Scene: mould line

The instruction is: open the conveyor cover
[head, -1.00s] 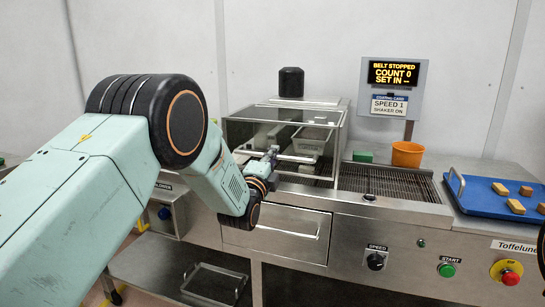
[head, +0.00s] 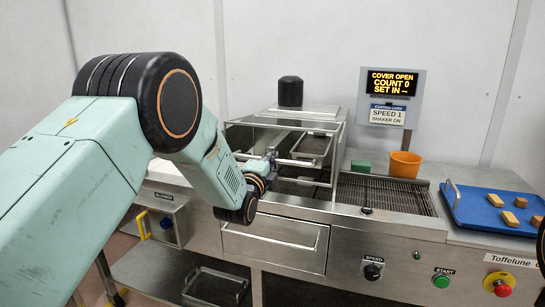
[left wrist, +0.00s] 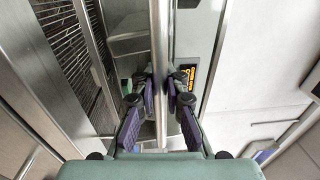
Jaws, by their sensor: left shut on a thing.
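The conveyor cover (head: 340,140), a metal-framed box with clear panels, sits over the belt in the middle of the head view. Its frame looks slightly raised at the front. Its handle, a round metal bar (head: 299,162), runs along the front and also shows in the left wrist view (left wrist: 159,35). My left gripper (head: 271,157) is shut on this bar near its left part. In the left wrist view its two purple-padded fingers (left wrist: 161,92) press on the bar from both sides. Only a dark piece of my right arm shows at the right edge; its gripper is out of view.
A green block (head: 361,166) and an orange cup (head: 404,164) stand behind the open belt (head: 388,195). A blue tray (head: 475,213) with several pieces lies at right. Speed knob, start and stop buttons line the front.

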